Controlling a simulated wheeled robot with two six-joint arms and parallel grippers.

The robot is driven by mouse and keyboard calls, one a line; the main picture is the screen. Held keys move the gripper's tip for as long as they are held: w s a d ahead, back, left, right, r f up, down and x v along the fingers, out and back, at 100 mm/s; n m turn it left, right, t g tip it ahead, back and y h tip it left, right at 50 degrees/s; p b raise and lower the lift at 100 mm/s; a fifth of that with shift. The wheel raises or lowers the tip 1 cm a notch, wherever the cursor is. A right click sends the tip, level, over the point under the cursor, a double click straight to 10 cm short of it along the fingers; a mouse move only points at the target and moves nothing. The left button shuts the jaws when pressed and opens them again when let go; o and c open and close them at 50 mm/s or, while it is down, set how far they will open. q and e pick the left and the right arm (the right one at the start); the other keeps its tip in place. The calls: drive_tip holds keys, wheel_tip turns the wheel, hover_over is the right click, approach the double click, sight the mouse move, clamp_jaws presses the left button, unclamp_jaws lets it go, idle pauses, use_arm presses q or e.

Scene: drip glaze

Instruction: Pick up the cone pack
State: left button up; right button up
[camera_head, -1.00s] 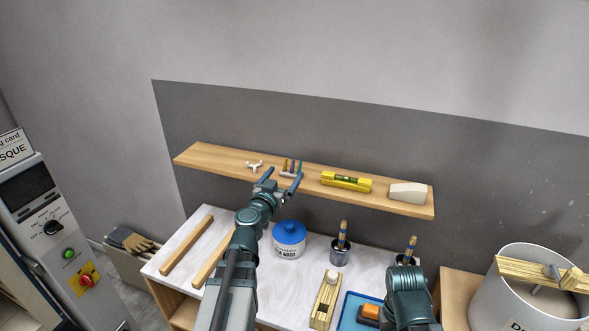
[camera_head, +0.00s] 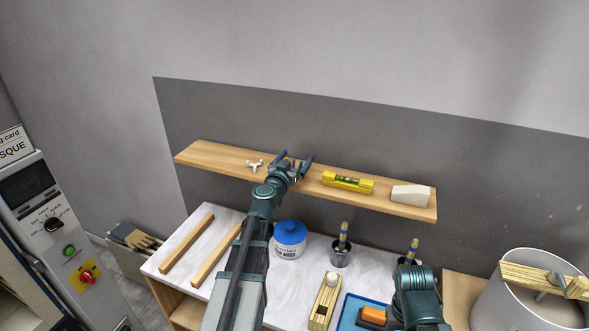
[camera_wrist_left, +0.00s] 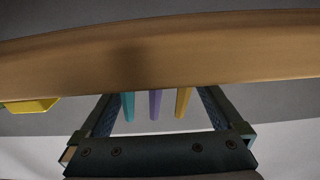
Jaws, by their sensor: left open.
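The cone pack shows in the left wrist view as three slim cones, teal, purple (camera_wrist_left: 155,103) and yellow, side by side. They lie between the two fingers of my left gripper (camera_wrist_left: 155,92), with a gap on each side. In the head view my left gripper (camera_head: 293,158) is open at the wooden shelf (camera_head: 225,157) and hides most of the pack. The pack's base is hidden in the wrist view. My right gripper's fingers are not in view.
On the shelf, a small white three-armed piece (camera_head: 255,165) is left of the gripper. A yellow level (camera_head: 347,182) and a pale wedge block (camera_head: 410,196) are to the right. Below, the table holds a blue-lidded jar (camera_head: 290,240), wooden strips (camera_head: 187,243) and brush cups (camera_head: 341,252).

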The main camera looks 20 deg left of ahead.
use_arm(q)
drive_tip(key=shift+s, duration=0.15)
drive_tip(key=shift+c, duration=0.7)
drive_tip(key=c, duration=1)
drive_tip(key=shift+r, duration=0.1)
drive_tip(key=shift+c, duration=0.2)
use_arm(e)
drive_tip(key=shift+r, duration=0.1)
